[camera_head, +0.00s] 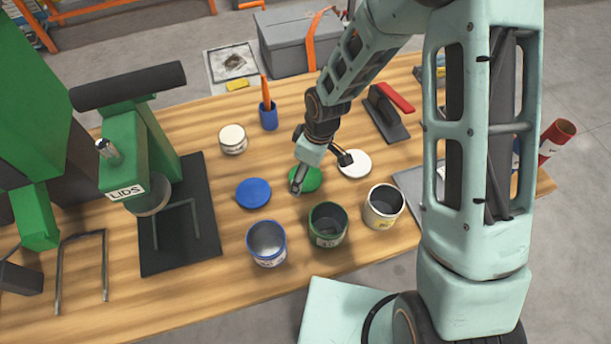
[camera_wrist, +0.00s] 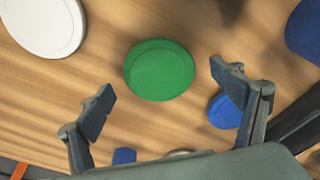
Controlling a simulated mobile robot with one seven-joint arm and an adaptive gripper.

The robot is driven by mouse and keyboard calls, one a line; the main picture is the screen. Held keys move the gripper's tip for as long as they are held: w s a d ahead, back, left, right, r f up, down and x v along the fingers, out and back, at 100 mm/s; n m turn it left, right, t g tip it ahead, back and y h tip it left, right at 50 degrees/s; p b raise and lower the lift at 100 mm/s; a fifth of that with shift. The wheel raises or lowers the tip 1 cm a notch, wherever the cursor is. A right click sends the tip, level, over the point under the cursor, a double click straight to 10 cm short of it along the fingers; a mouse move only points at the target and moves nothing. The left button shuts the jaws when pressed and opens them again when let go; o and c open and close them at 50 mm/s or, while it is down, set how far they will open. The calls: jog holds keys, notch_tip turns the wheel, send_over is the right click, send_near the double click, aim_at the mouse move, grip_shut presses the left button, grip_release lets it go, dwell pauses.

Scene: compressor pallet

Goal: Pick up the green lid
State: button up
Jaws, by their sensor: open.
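The green lid (camera_head: 307,179) lies flat on the wooden table, partly hidden by my gripper in the head view. In the wrist view the whole green lid (camera_wrist: 159,69) shows as a plain disc. My gripper (camera_head: 320,170) is above it, with one finger over its left part and the other to its right. In the wrist view my gripper (camera_wrist: 164,94) is open and empty, its fingers wide apart. The lid appears between and slightly beyond the fingertips; no contact shows.
A blue lid (camera_head: 253,193) lies left and a white lid (camera_head: 355,163) right. Three open cans stand in front: blue-rimmed (camera_head: 267,243), green-rimmed (camera_head: 328,223) and white-rimmed (camera_head: 384,205). Behind are a white-topped jar (camera_head: 233,139) and a blue pen cup (camera_head: 268,116). A green press (camera_head: 140,150) stands left.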

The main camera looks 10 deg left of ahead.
jog(key=shift+a+f, duration=0.1)
jog(key=shift+f, duration=0.7)
jog(key=shift+w, duration=0.1)
jog(key=c, duration=1.2)
jog(key=shift+o, duration=0.2)
jog(key=shift+r, duration=0.2)
